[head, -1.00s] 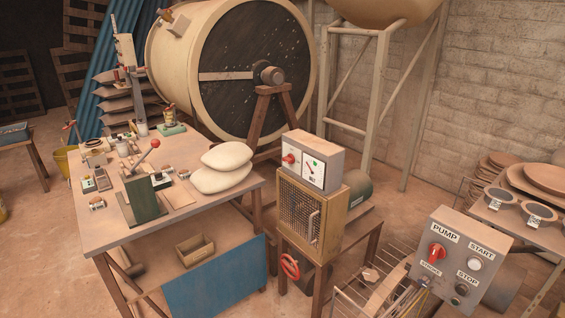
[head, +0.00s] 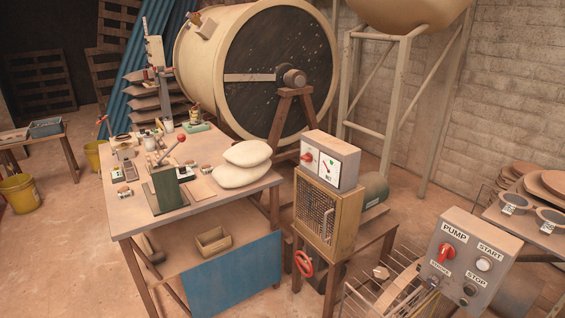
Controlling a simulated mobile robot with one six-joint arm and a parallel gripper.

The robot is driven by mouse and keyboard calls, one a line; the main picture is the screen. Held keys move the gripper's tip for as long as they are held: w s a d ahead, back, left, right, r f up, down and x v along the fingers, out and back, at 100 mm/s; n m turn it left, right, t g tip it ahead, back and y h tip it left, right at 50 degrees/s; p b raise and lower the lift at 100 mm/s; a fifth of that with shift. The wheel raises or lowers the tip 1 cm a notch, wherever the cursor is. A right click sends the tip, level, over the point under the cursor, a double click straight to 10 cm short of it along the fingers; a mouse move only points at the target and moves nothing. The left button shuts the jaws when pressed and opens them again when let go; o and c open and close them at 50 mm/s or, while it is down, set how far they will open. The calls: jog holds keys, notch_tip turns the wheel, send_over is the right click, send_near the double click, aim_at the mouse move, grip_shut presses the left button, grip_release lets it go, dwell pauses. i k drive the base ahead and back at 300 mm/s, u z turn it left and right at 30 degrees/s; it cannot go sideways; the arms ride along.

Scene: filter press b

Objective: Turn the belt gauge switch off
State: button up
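A dial gauge (head: 327,166) with a needle and a small green mark is on the right half. The switch handle looks roughly level, but it is too small to read its setting. No label naming the belt gauge is readable. My gripper is not in view.
A pump control box (head: 470,255) with a red knob and START and STOP buttons stands at front right. A cluttered workbench (head: 205,210) is left of the guard. A red handwheel (head: 304,264) sticks out below it. Open floor (head: 75,250) lies at the left.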

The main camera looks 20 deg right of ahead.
aim_at(307, 158)
jog(key=u, duration=0.4)
jog(key=k, duration=0.75)
jog(key=u, duration=0.6)
jog(key=i, duration=1)
jog(key=u, duration=0.05)
